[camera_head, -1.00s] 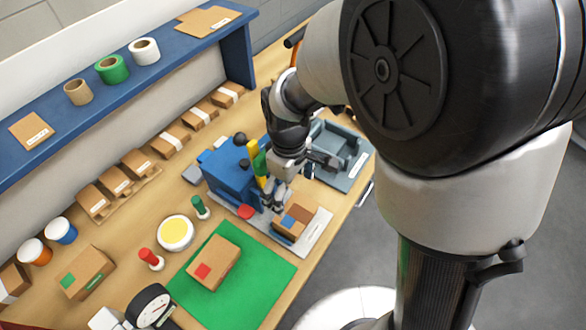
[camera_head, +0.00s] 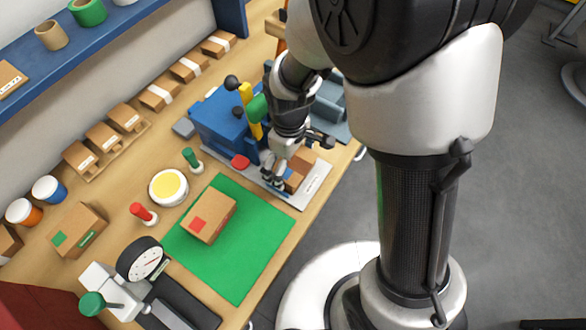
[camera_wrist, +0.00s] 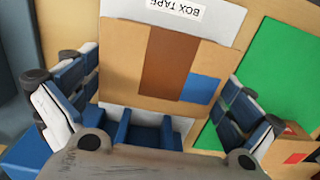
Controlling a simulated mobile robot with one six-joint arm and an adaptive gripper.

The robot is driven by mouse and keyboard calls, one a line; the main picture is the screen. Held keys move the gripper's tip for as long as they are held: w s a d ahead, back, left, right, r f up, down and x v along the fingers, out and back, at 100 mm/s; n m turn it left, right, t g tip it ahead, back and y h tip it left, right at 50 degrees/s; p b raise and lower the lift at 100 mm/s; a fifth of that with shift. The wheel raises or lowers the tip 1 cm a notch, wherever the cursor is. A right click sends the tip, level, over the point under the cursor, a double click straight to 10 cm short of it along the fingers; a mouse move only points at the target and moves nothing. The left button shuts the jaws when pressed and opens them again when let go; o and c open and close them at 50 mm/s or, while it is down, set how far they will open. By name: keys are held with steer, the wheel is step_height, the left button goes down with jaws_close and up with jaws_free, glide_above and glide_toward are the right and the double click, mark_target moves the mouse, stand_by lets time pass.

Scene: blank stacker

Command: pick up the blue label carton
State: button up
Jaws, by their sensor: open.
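The blue label carton (camera_wrist: 119,62) is a tan box with a brown tape strip and a blue label (camera_wrist: 201,89) on its top. It lies on a pale plate marked "BOX TAPE" in the wrist view. In the head view the carton (camera_head: 300,166) is partly hidden by my gripper (camera_head: 275,182), which is right over it. In the wrist view my gripper (camera_wrist: 160,78) is open, with one finger on each side of the carton. A gap shows on both sides, and nothing is held.
A blue machine (camera_head: 219,122) with a yellow-and-green lever stands close behind my gripper. A green mat (camera_head: 250,262) bears a red-label carton (camera_head: 209,217). A scale with a dial (camera_head: 140,260) and a yellow-topped round dish (camera_head: 169,187) stand to the left.

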steer(key=shift+c, duration=0.4)
steer(key=c, duration=0.8)
steer(key=shift+r, duration=0.15)
